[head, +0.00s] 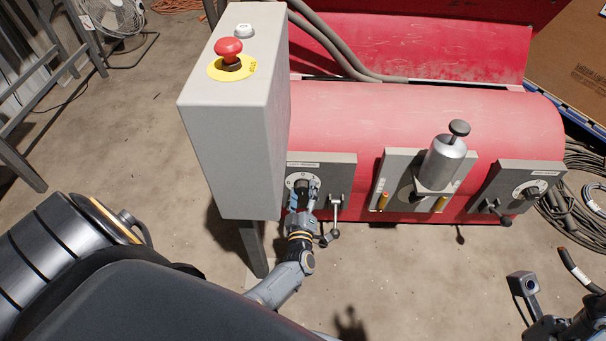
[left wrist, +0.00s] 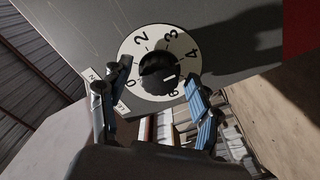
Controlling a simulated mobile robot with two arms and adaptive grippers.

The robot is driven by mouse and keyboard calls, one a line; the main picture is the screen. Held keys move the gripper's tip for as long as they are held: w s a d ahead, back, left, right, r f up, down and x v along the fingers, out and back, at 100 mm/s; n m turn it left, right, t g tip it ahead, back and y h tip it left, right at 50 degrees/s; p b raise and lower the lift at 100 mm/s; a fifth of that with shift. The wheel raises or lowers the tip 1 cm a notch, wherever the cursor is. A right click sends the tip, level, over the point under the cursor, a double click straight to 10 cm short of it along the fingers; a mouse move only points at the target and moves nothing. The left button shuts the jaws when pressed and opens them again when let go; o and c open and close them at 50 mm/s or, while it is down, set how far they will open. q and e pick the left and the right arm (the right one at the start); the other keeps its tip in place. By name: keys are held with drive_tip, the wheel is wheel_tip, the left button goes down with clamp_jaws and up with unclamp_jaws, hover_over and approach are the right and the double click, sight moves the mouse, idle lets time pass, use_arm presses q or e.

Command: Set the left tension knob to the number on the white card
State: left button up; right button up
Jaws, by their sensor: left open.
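The left tension knob (head: 303,184) is dark and sits on a white dial on the left grey panel. In the left wrist view the knob (left wrist: 158,70) is at the centre of the white dial (left wrist: 130,52), with 0, 2, 3 and 4 readable. A light mark on the knob faces the lower right, towards a digit I cannot read surely. My left gripper (head: 304,197) is at the dial; in the wrist view its fingers (left wrist: 158,103) are apart, one on each side below the knob. I cannot make out a white card. My right gripper (head: 562,322) shows partly at lower right.
A small lever (head: 335,205) is close to the right of my left gripper. A grey box (head: 235,130) with a red stop button (head: 229,48) stands to the left. A silver cylinder (head: 442,160) and another dial panel (head: 490,188) are further right. Cables (head: 560,215) lie on the floor.

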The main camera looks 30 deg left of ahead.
use_arm(q)
drive_tip(key=v, duration=0.7)
drive_tip(key=shift+s+d, duration=0.15)
drive_tip(key=shift+s, duration=0.05)
drive_tip(key=shift+r, duration=0.1)
